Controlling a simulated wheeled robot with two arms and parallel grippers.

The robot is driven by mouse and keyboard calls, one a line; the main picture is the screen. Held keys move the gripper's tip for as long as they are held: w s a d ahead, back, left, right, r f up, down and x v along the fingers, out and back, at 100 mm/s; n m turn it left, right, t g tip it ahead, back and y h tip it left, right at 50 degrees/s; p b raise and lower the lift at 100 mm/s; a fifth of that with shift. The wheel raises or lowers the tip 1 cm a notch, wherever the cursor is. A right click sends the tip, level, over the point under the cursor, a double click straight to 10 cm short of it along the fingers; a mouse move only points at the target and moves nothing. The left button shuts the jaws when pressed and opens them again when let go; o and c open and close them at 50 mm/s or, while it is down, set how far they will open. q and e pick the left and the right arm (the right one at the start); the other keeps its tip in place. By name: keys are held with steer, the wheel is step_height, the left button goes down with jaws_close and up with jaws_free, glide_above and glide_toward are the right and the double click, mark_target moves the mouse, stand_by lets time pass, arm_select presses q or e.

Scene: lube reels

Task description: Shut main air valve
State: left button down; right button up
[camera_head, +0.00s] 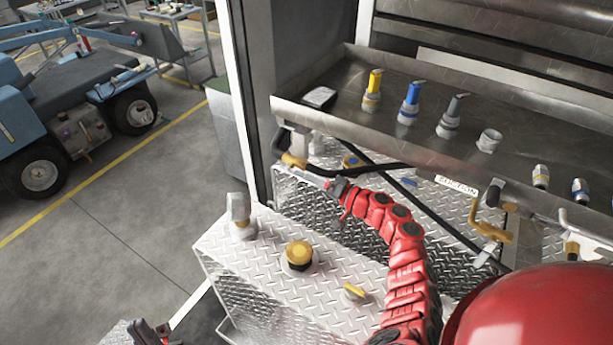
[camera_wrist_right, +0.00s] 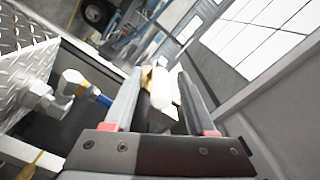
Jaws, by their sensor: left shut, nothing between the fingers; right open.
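The valve I take for the main air valve (camera_head: 293,160) has a brass-yellow body and dark fittings, at the left end of the steel tray's underside. My right gripper (camera_head: 312,173) reaches it from the lower right. In the right wrist view, the open fingers (camera_wrist_right: 158,95) have a brass piece (camera_wrist_right: 146,78), a dark part and a pale block (camera_wrist_right: 160,92) between or just beyond them. I cannot tell whether the fingers touch them. My left gripper (camera_head: 146,331) is shut and empty at the bottom edge of the head view, away from the valve.
A steel tray (camera_head: 330,119) with coloured nozzles overhangs the valve. A diamond-plate box (camera_head: 240,262) with caps stands below. A black hose (camera_head: 375,168) runs right from near my right gripper. Another valve (camera_head: 488,230) with a brass body is further right. Open floor lies left.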

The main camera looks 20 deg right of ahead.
steer(key=shift+c, duration=0.2)
jaws_close()
steer(key=shift+r, duration=0.1)
stand_by(1.2)
